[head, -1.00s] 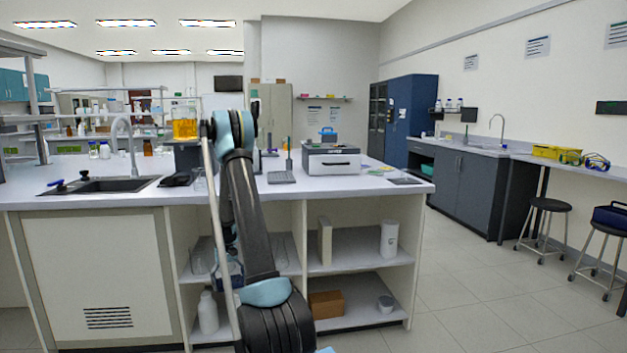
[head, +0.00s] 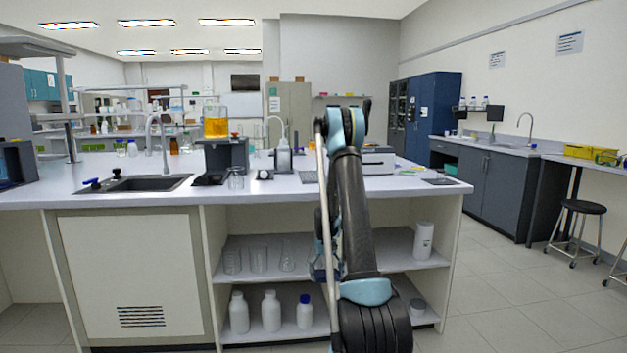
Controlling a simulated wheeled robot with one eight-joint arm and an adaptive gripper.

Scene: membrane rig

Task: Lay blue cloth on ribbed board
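I cannot make out a blue cloth in the head view. A small grey flat piece (head: 308,177) lies on the white bench, partly hidden behind my arm. It may be the ribbed board, but it is too small to tell ribs. My arm rises through the right middle of the view, in front of the bench.
A dark flat mat (head: 440,181) lies near the right end.

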